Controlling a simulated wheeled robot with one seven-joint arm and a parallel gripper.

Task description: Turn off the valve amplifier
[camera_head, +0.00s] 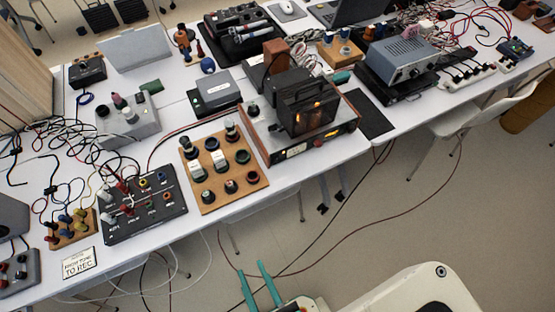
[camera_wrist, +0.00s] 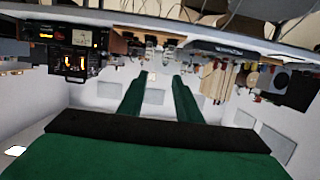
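The valve amplifier (camera_head: 312,142) stands on the white table near its front edge. It has a wood-sided chassis, a front panel with a small lit display and knobs, and a black cage over glowing orange valves. It also shows in the wrist view (camera_wrist: 70,62) at the upper left, upside down, with its valves glowing. My gripper (camera_head: 252,270) has two green fingers spread apart with nothing between them. It is in front of the table, below the amplifier in the head view, and does not touch it. The fingers also show in the wrist view (camera_wrist: 159,80).
A wooden board with knobs (camera_head: 222,170) sits just left of the amplifier, and a black control box (camera_head: 145,207) lies farther left. A dark mat (camera_head: 372,115) is to its right. Cables hang below the table edge. A white chair (camera_head: 490,115) stands at the right.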

